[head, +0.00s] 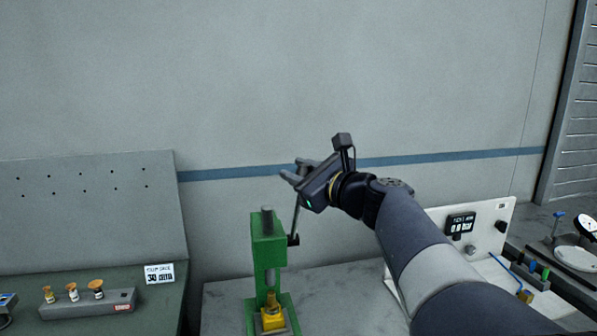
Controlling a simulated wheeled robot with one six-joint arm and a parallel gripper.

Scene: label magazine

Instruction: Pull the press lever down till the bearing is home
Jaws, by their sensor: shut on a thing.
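The green press (265,252) stands upright on the grey bench. Its lever (296,220) is a thin grey rod that rises from the right side of the press, near its top. My gripper (295,176) is shut on the upper end of the lever, above and to the right of the press head. The grip itself is partly hidden by the jaws. A yellow piece (272,317) sits at the foot of the press, under the ram. I cannot tell the bearing apart there.
A grey block with several brass-coloured pieces (98,301) and a sign (159,273) stand on the left bench. A dial gauge (586,226) is at the far right.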

